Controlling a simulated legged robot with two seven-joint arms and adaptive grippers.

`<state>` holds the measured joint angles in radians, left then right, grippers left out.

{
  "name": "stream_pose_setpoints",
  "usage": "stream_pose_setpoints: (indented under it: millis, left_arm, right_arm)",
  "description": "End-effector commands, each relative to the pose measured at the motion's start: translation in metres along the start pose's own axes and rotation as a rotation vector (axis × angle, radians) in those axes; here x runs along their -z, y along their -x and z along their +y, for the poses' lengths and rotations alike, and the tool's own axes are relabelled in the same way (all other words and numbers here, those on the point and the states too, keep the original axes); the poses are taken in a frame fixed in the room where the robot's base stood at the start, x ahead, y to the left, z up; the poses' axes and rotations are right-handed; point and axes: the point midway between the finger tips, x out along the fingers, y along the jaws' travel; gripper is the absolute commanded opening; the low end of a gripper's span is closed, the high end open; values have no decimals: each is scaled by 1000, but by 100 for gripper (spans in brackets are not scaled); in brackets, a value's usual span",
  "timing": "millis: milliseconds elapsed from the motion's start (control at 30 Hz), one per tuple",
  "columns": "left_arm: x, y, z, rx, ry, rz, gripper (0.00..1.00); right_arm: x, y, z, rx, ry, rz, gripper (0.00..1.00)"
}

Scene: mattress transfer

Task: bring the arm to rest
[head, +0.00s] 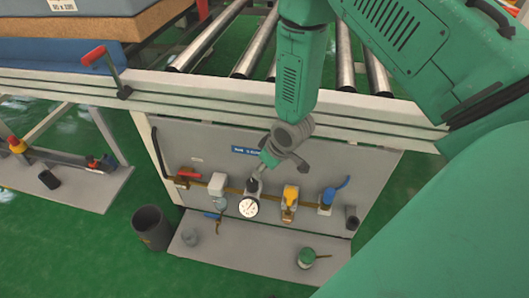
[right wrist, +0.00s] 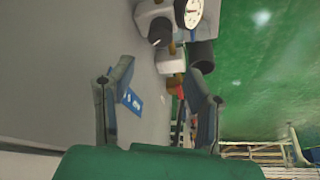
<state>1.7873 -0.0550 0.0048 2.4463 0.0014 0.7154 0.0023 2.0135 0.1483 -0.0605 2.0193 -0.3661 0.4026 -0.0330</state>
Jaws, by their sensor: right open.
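My right arm comes in from the right and reaches down in front of the grey panel (head: 345,165). My right gripper (head: 284,160) hangs over the panel's upper middle, above the dial gauge (head: 248,207). In the right wrist view its two fingers (right wrist: 160,82) are spread apart with nothing between them that they hold. The panel's blue label (right wrist: 132,101) shows behind one finger. My left gripper is not in view.
A pipe with a red-handled valve (head: 188,173), a yellow valve (head: 290,195) and a blue valve (head: 328,196) runs along the panel. A roller conveyor with a metal rail (head: 220,97) lies above. A dark bin (head: 152,228) stands on the green floor.

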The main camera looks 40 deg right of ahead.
Motion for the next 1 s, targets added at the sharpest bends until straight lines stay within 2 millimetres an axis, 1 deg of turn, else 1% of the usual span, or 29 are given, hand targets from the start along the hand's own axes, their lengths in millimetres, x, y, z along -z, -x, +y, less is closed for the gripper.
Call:
stream_pose_setpoints:
  millis: [100,633,700,767,833,867,900,967,1000]
  left_arm:
    - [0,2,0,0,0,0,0]
    - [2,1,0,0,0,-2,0]
    - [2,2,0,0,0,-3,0]
    - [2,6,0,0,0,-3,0]
    - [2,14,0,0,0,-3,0]
    - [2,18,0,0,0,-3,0]
    - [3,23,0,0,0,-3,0]
    - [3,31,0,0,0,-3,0]
    - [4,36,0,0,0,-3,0]
  right_arm:
    - [0,5,0,0,0,0,44]
    - [-1,5,0,0,0,0,44]
    - [-6,6,-4,3,-5,-9,44]
    - [-18,8,-13,9,-16,-29,44]
    - [-45,15,-30,17,-42,-71,44]
    - [-60,19,-39,19,-56,-94,44]
    - [-80,26,-51,20,-76,-126,44]
    - [-111,39,-67,15,-105,-174,44]
    - [-131,48,-76,9,-122,-206,44]
